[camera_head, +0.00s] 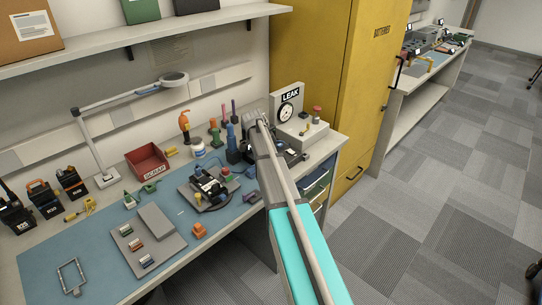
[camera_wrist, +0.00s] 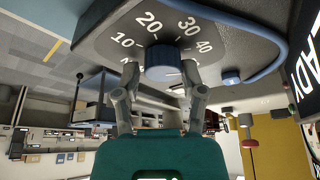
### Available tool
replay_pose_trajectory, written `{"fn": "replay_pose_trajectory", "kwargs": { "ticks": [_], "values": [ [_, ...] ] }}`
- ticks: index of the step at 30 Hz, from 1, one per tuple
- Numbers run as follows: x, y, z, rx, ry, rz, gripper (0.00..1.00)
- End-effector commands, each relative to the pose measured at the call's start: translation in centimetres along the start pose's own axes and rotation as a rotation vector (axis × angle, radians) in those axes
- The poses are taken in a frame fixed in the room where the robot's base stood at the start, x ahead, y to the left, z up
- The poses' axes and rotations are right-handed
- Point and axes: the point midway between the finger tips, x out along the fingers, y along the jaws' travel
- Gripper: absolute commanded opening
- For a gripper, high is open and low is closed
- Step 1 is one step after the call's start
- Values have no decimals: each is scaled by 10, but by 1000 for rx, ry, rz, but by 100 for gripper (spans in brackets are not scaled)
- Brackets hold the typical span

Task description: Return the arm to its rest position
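My arm (camera_head: 285,190) reaches across the right end of the workbench, with its far end beside the leak tester (camera_head: 315,128). In the wrist view my gripper (camera_wrist: 161,80) is open, its two grey fingers spread on either side of a blue knob (camera_wrist: 165,63). Small gaps appear between the fingers and the knob, and nothing is held. The knob sits on a dark panel (camera_wrist: 105,38) with a dial marked 10 to 40. In the head view the arm hides the knob and most of the gripper.
The blue mat (camera_head: 95,235) holds a radio on a round fixture (camera_head: 208,190) and a grey tray (camera_head: 145,240). A red scrap bin (camera_head: 147,162), lamp (camera_head: 100,165) and several radios stand behind. A yellow cabinet (camera_head: 325,60) is right of the bench; carpet (camera_head: 440,190) there is clear.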

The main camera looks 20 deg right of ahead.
Motion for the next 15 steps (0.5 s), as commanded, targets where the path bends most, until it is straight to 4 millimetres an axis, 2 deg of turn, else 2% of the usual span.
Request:
{"fn": "replay_pose_trajectory", "kwargs": {
  "ticks": [1,3,15],
  "values": [
    [0,1,0,0,0,0,67],
    [0,0,0,0,0,-1,79],
    [0,-2,1,-1,0,-5,79]
  ]
}}
